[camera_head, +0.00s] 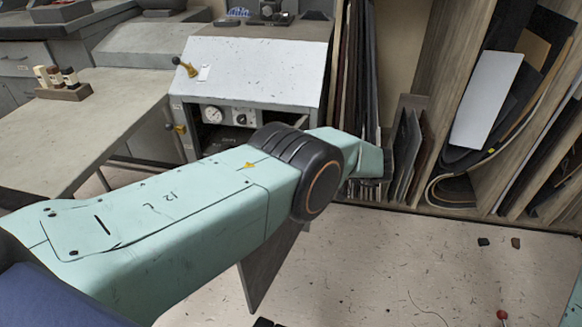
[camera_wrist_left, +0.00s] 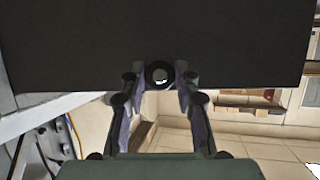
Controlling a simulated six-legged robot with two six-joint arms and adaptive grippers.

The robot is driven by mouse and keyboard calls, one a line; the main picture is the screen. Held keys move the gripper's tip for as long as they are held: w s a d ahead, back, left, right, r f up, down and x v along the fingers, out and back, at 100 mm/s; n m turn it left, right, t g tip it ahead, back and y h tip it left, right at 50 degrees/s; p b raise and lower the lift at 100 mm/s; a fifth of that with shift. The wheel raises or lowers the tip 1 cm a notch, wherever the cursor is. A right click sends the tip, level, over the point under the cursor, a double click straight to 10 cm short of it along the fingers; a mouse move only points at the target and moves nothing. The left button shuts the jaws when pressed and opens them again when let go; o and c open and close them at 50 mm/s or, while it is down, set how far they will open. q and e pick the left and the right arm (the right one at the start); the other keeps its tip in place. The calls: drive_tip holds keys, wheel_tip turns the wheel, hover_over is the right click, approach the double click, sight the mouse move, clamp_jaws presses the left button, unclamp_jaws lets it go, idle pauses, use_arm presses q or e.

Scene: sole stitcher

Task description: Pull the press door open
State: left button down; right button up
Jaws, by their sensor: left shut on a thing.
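The press (camera_head: 255,75) is a grey, worn cabinet with a sloping top and a gauge panel at the upper middle of the head view. Its door (camera_head: 268,270) is a dark grey panel standing out from the press front, partly hidden behind my left arm. In the left wrist view the door (camera_wrist_left: 70,45) fills the top as a dark slab. My left gripper (camera_wrist_left: 158,82) has its fingers closed around a round dark knob (camera_wrist_left: 158,73) at the door's lower edge in that view. The head view hides this gripper behind my arm. My right gripper is not in view.
A workbench (camera_head: 85,115) with a small rack of bottles (camera_head: 62,85) stands at the left. Leaning sheets and boards (camera_head: 485,100) fill shelving at the right.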

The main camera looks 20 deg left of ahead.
use_arm(q)
drive_tip(key=c, duration=1)
unclamp_jaws()
drive_tip(key=shift+r, duration=5)
drive_tip(key=shift+c, duration=0.3)
